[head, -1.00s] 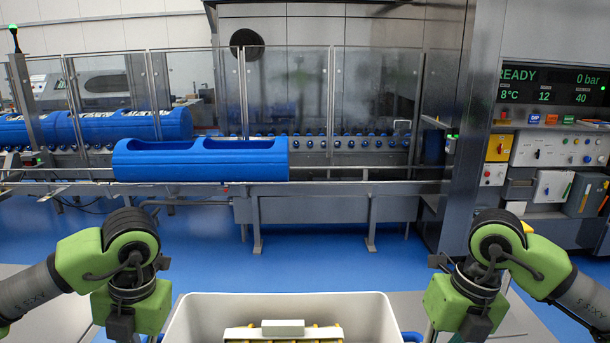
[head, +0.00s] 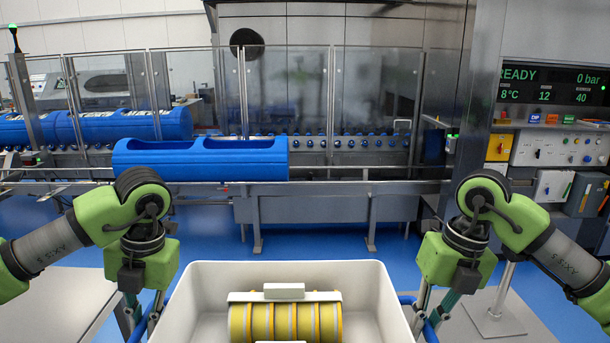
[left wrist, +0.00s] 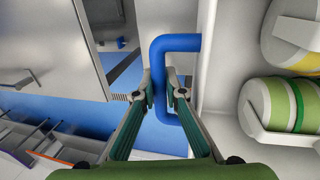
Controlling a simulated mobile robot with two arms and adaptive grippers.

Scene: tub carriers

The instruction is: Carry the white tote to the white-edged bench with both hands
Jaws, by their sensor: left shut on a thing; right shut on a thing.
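The white tote (head: 203,290) is at the bottom centre of the head view, its front part cut off. In it lies a yellow banded load (head: 250,322) with a white bar and grip. My left gripper (head: 143,328) is at the tote's left side. In the left wrist view its fingers (left wrist: 165,92) are shut on the tote's blue handle (left wrist: 178,42), beside the white wall (left wrist: 212,60). My right gripper (head: 432,322) is shut at the right side on the other blue handle (head: 407,300), partly hidden. I cannot make out the white-edged bench for certain.
A conveyor with a blue twin-tub carrier (head: 215,165) and glass guards runs across the back. A control panel (head: 555,145) stands at the right. Grey flat surfaces (head: 55,305) lie low at both sides. Blue floor (head: 330,243) is clear before the conveyor.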

